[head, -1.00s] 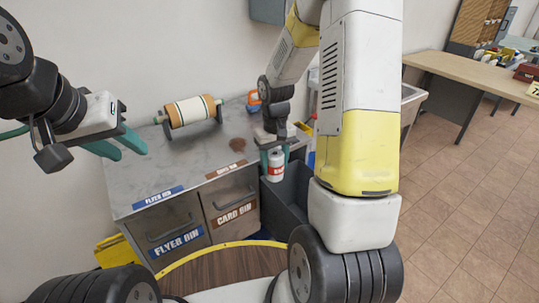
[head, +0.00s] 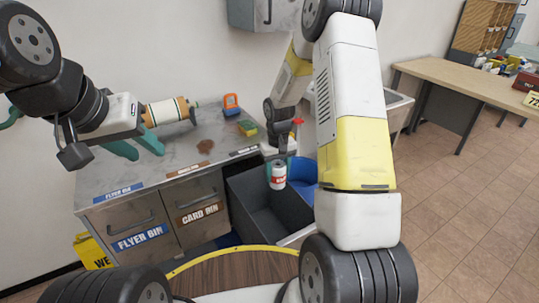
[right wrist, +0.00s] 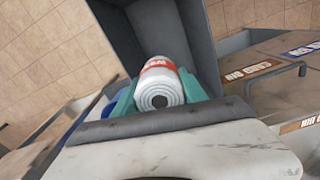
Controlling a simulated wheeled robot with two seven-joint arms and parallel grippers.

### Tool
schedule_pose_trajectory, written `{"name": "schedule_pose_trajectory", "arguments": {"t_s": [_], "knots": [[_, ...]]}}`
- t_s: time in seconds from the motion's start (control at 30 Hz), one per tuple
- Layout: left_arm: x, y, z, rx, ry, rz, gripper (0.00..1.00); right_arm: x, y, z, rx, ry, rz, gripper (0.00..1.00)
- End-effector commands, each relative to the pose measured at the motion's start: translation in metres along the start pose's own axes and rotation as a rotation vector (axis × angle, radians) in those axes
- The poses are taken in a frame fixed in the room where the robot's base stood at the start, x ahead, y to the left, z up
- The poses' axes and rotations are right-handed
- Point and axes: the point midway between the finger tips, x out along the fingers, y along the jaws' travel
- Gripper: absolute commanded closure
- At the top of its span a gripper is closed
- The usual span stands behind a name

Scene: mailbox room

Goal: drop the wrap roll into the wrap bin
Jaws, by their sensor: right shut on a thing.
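The wrap roll (head: 278,175) is a small white cylinder with a red label. My right gripper (head: 277,166) is shut on it, with a teal finger on each side, and holds it over the open dark grey drawer. This drawer, apparently the wrap bin (head: 262,217), is pulled out beside the card bin; no label shows on its front. In the right wrist view the roll (right wrist: 160,78) points one end at the camera, with the grey drawer walls (right wrist: 202,45) beyond it. My left gripper (head: 137,147) is open and empty above the counter's left part.
The counter (head: 180,163) has the shut flyer bin (head: 128,222) and card bin (head: 192,197) in its front. A roller (head: 168,111), an orange dispenser (head: 231,104) and a sponge (head: 247,128) are on top. A blue bin (head: 303,172) stands behind the drawer.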

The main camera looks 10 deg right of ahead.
Motion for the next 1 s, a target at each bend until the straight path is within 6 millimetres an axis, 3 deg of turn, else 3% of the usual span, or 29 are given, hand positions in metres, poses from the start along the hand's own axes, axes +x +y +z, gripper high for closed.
{"name": "schedule_pose_trajectory", "arguments": {"t_s": [0.2,0.57,0.6,0.7,1.0], "knots": [[0.0,0.0,0.0,0.0,0.0,0.0,0.64,0.018,0.0,0.0,0.001,-0.001,0.0,0.89],[0.0,0.0,0.0,0.0,0.0,0.0,0.64,0.022,0.0,0.0,0.001,0.0,0.0,0.89],[0.0,0.0,0.0,0.0,0.0,0.0,0.64,0.022,0.0,0.0,0.001,0.0,0.0,0.43],[0.0,0.0,0.0,0.0,0.0,0.0,0.64,0.022,0.0,0.0,0.001,0.0,0.0,0.25],[0.0,0.0,0.0,0.0,0.0,0.0,0.64,0.021,0.0,0.0,0.001,0.001,0.0,0.25]]}}
